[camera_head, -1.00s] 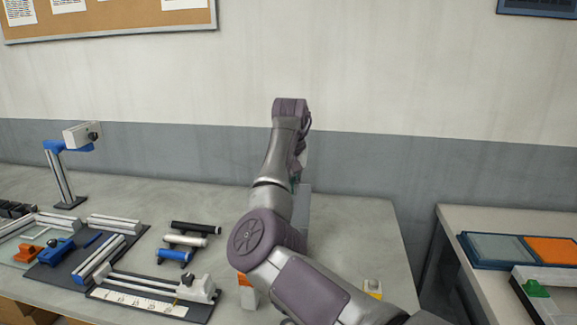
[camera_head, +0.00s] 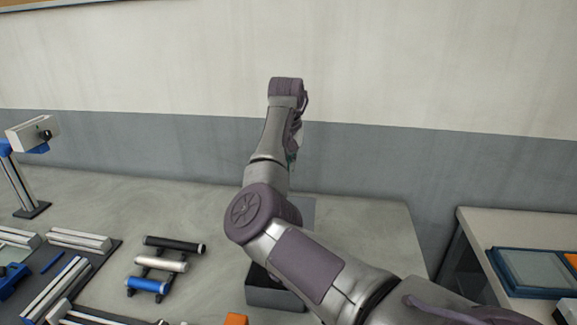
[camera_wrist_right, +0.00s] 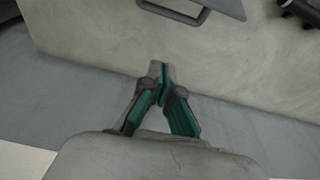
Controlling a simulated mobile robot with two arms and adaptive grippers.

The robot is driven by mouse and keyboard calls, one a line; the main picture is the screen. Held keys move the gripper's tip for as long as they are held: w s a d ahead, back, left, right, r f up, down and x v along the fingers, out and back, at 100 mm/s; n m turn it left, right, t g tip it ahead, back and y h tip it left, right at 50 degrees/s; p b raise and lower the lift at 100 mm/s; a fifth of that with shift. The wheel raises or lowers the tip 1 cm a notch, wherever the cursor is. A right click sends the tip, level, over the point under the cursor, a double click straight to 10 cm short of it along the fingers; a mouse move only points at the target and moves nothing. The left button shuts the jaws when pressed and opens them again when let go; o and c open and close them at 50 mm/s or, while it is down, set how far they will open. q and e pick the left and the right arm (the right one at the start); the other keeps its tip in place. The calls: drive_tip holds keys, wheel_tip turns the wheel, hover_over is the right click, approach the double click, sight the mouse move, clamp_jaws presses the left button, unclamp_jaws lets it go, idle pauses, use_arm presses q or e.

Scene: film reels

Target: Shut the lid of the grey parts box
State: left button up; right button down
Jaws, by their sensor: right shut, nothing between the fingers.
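The grey parts box (camera_head: 272,297) stands on the table in the head view, partly hidden behind my right arm. A grey panel (camera_head: 303,212), which looks like its raised lid, shows beyond the arm; its joint to the box is hidden. My right gripper (camera_head: 292,158) is up at the far end of the arm, mostly hidden by the wrist. In the right wrist view the green-padded fingers (camera_wrist_right: 163,88) meet at their tips, shut and empty. A grey panel with a loop-shaped piece (camera_wrist_right: 172,12) is at the top edge there, apart from the fingers. My left gripper is not in view.
Black, white and blue rollers (camera_head: 163,263) lie left of the box. An orange piece (camera_head: 236,320) is at the bottom edge. A stand with a white head (camera_head: 33,132) is far left. A second table with a blue tray (camera_head: 535,272) is right. The wall is behind.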

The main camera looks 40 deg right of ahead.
wheel_tip(320, 180, down, 7)
drive_tip(key=s+a+p, duration=0.1)
drive_tip(key=p, duration=0.2)
drive_tip(key=shift+a+f, duration=0.2)
drive_tip(key=shift+a, duration=0.15)
drive_tip(key=shift+s, duration=0.1)
